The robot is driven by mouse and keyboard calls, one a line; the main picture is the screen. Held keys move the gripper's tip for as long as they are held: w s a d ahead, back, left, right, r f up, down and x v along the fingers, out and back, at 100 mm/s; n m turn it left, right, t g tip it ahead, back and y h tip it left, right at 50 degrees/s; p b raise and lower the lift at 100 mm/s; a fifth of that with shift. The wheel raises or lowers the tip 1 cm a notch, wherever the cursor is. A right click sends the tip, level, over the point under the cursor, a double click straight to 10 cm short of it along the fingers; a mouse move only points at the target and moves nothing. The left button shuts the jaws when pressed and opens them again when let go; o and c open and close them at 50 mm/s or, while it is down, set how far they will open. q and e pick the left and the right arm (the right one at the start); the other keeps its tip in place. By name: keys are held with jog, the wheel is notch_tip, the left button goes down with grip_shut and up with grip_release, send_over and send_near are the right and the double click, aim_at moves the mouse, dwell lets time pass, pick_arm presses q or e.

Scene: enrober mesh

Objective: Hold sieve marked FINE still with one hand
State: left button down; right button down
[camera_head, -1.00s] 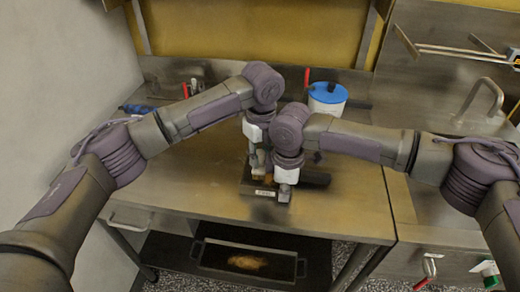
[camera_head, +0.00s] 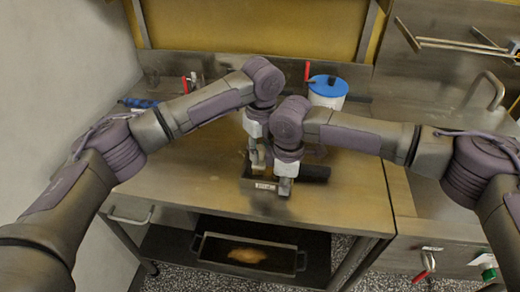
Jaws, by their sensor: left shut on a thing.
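The sieve (camera_head: 315,173) is a dark, low frame on the steel table, partly hidden behind my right gripper. A small pale label (camera_head: 265,186) is on its front side; its lettering is too small to read surely. My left gripper (camera_head: 258,165) reaches down at the sieve's left part and is shut on a small tan thing, mostly hidden by the fingers. My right gripper (camera_head: 285,186) points down at the sieve's front edge, right of the label. I cannot tell whether its fingers are closed on that edge.
A white tub with a blue lid (camera_head: 328,88) stands behind the sieve. A blue item (camera_head: 138,103) lies at the back left. A dark tray (camera_head: 250,254) with a tan heap is on the shelf below. The table's front and left are clear. A sink is at right.

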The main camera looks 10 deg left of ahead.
pick_arm(q)
jog(key=shift+f, duration=0.25)
jog(key=shift+s+d+f, duration=0.1)
jog(key=shift+s+d, duration=0.05)
jog(key=shift+d, duration=1)
jog(key=shift+s+d, duration=0.1)
jog(key=shift+d, duration=1.05)
jog(key=shift+w+a+r, duration=0.1)
jog(key=shift+a, duration=1)
jog(key=shift+w+a+r, duration=0.1)
jog(key=shift+a, duration=1)
dwell(1.4)
jog(key=shift+r, duration=3.05)
jog(key=shift+a, duration=0.1)
